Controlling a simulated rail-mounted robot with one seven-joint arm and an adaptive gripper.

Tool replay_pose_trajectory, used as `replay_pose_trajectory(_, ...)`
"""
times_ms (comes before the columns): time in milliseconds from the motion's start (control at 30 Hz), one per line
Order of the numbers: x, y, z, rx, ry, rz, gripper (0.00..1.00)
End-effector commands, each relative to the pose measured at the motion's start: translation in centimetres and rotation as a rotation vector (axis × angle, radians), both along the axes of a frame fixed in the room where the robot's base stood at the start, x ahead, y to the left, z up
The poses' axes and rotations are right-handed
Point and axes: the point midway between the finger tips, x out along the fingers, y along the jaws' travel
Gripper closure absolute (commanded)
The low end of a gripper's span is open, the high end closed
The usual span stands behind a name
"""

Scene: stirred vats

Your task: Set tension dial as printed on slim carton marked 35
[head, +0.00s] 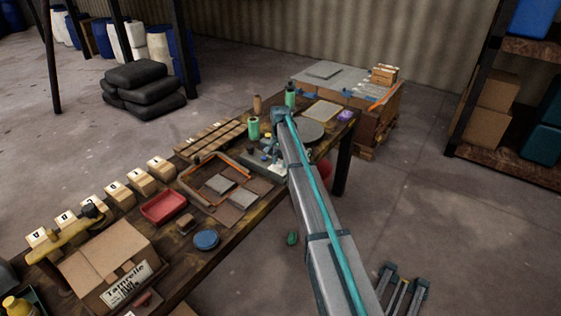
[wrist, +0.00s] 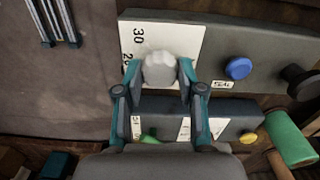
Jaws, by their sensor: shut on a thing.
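In the wrist view my gripper (wrist: 159,74) is closed around a pale grey knob (wrist: 159,69), one finger on each side. The knob sits on a white scale plate (wrist: 185,37) with printed numbers; "30" reads clearly and another number below is partly covered. The plate is on a dark grey panel (wrist: 262,45). The knob's pointer cannot be made out. In the head view my arm hides most of the gripper and knob. No carton marked 35 can be made out; a large brown carton (head: 103,262) with a printed "Tamrelle" label stands at the lower left.
A blue button (wrist: 238,68) and a dark knob (wrist: 299,80) are on the panel to the right. A green cylinder (wrist: 288,138) lies near the panel's lower right. On the bench are a red tray (head: 163,207), a blue round lid (head: 206,240) and several lettered blocks.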

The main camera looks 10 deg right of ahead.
Motion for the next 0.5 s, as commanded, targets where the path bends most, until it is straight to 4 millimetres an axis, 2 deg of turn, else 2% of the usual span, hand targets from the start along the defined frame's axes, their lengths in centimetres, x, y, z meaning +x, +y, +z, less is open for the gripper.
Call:
replay_pose_trajectory(400, -0.02, -0.01, -0.03, 0.001, 0.001, -0.009, 0.96)
replay_pose_trajectory(433, -0.02, -0.01, -0.03, 0.001, 0.001, -0.008, 0.56)
replay_pose_trajectory(500, -0.02, -0.01, -0.03, 0.001, 0.001, -0.008, 0.45)
